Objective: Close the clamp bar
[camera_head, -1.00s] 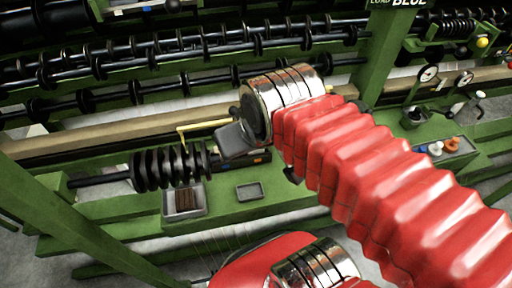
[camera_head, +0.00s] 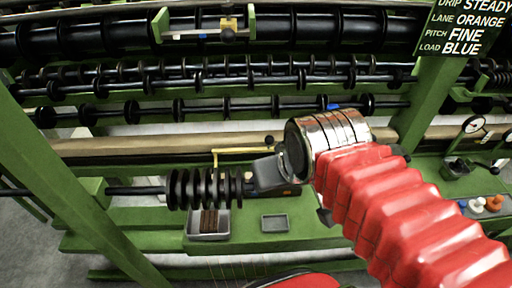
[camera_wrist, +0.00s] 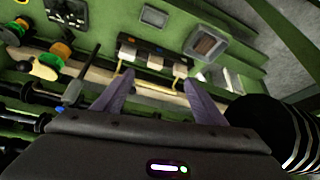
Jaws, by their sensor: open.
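The yellow bar (camera_head: 240,150), which I take for the clamp bar, is a thin bent rod above the green bench, left of my gripper (camera_head: 270,172). In the wrist view the yellow bar (camera_wrist: 150,88) is a wide U-shaped rod beside a unit with pale blocks (camera_wrist: 152,62). My gripper (camera_wrist: 158,78) is open, its two purple-grey fingers spread on either side of the bar's middle stretch in that picture. Nothing is between the fingers that I can see as held. Whether they touch the bar cannot be told. In the head view, my wrist hides part of the unit.
A black ribbed spool (camera_head: 205,189) on a shaft stands left of the gripper. A tray with brown blocks (camera_head: 208,224) and an empty grey tray (camera_head: 275,223) sit on the bench. A green post (camera_head: 425,105) and gauges (camera_head: 474,125) are at right.

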